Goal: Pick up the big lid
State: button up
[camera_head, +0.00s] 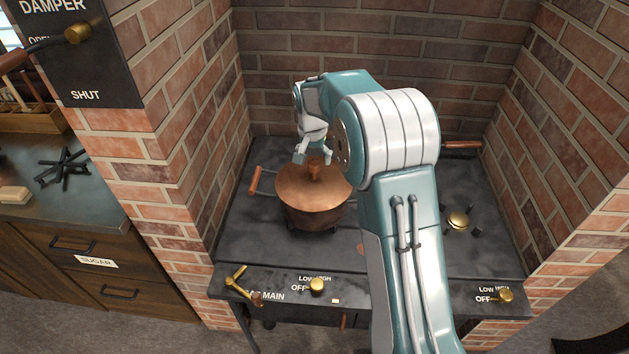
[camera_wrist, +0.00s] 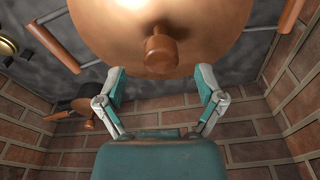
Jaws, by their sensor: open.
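The big lid (camera_head: 304,189) is a copper dome lying on a copper pot (camera_head: 313,217) on the stove, with a knob (camera_head: 316,166) on top. In the wrist view the lid (camera_wrist: 110,30) fills the upper middle, with its knob (camera_wrist: 161,50) near the centre. My gripper (camera_head: 307,157) is just above and behind the lid in the head view. In the wrist view its two fingers (camera_wrist: 160,75) are spread wide, with the knob beyond and between them. They hold nothing. My arm hides the right part of the pot in the head view.
Brick walls (camera_head: 370,75) enclose the stove top (camera_head: 250,232) at the back and both sides. A wooden pot handle (camera_head: 255,180) sticks out left, and another wooden handle (camera_head: 462,145) shows at the back right. The right burner (camera_head: 458,220) is bare. Brass knobs (camera_head: 317,286) line the front edge.

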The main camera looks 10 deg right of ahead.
jog(key=shift+w+f, duration=0.1)
jog(key=shift+f, duration=0.85)
grip_shut()
